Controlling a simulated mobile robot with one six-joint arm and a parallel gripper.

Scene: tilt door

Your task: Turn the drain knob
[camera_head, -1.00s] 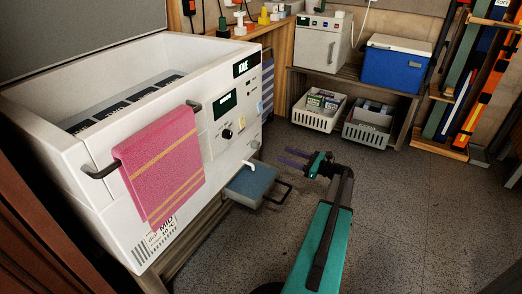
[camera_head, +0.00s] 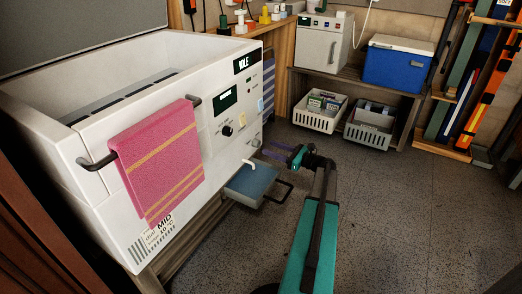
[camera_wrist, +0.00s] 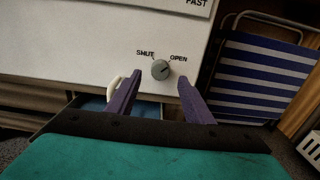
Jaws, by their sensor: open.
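The drain knob (camera_wrist: 160,69) is a small round grey knob on the white machine's front, between the printed words SHUT and OPEN. Its pointer direction is too small to read surely. My gripper (camera_wrist: 153,88) is open, its two purple fingers on either side of the knob's line in the wrist view and apart from it. In the head view my gripper (camera_head: 268,148) is close to the lower right of the machine's front (camera_head: 215,165). The white spout (camera_wrist: 113,87) is partly hidden behind the left finger.
A blue-topped tray (camera_head: 250,184) stands under the spout. A pink towel (camera_head: 160,160) hangs on the front rail. A striped folding chair (camera_wrist: 258,75) stands right of the machine. The floor on the right is clear.

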